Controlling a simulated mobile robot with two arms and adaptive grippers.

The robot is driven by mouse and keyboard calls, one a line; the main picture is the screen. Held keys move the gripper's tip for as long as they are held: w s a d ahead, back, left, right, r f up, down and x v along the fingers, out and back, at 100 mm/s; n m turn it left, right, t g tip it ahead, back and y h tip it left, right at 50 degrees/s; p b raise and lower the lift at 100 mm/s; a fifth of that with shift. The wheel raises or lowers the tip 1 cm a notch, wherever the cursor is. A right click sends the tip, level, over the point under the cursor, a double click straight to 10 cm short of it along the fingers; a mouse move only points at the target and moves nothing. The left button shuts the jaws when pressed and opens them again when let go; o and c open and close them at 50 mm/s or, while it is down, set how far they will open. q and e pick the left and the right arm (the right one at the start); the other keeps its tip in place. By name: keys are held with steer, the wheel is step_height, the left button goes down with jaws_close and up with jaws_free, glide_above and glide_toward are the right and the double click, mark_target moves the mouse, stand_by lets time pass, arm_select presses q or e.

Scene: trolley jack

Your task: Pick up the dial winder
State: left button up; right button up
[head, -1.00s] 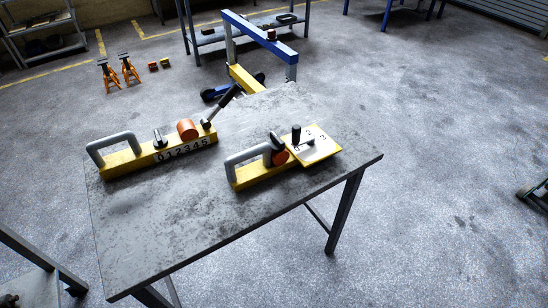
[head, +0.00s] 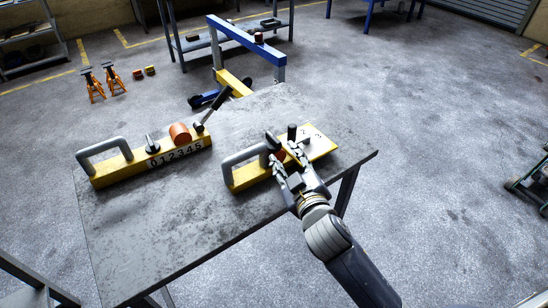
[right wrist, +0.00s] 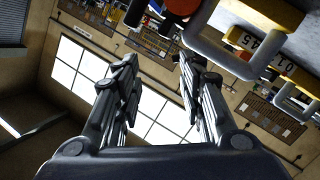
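The dial winder (head: 250,177) lies on the grey table, right of its middle. It has a yellow base, a grey loop handle, an orange round part and a pale numbered plate (head: 318,140) with a dark upright knob. My right gripper (head: 283,153) is open at the winder's near side, overlapping its middle in the head view and partly hiding the orange part. Contact cannot be told. In the right wrist view, the open fingers (right wrist: 158,62) have nothing between them; the winder's grey handle (right wrist: 218,58) is beyond, at upper right. My left gripper is not in view.
A second yellow device (head: 150,162) with a grey handle, orange cylinder and digit strip lies at left on the table (head: 180,235). The table's front is clear. A blue-and-yellow frame (head: 245,45) stands behind; orange stands (head: 104,80) are on the floor.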

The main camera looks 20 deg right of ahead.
steer(key=w+a+r+n+t+y, duration=0.3)
steer(key=a+r+n, duration=0.15)
steer(key=r, duration=0.45)
steer(key=s+a+r+n+g+y, duration=0.2)
steer(key=a+r+n+g+y, duration=0.35)
steer(key=a+n+y, duration=0.5)
steer(key=s+a+r+n+g+y, duration=0.2)
steer(key=a+r+n+g+y, duration=0.35)
steer(key=n, duration=0.75)
steer(key=n+g+h, duration=0.4)
steer(key=n+h, duration=0.1)
steer(key=h, duration=1.3)
glide_toward(273, 137)
steer(key=shift+p+x, duration=0.5)
steer(key=shift+x, duration=0.7)
steer(key=p+x, duration=0.1)
steer(key=x, duration=0.1)
steer(key=p+x, duration=0.1)
steer(key=x, duration=0.1)
steer(key=shift+d+f, duration=0.15)
steer(key=shift+f, duration=0.25)
steer(key=shift+w+f, duration=0.15)
steer(key=shift+f, duration=0.15)
jaws_close()
steer(key=shift+w+r, duration=0.1)
steer(key=shift+r, duration=0.1)
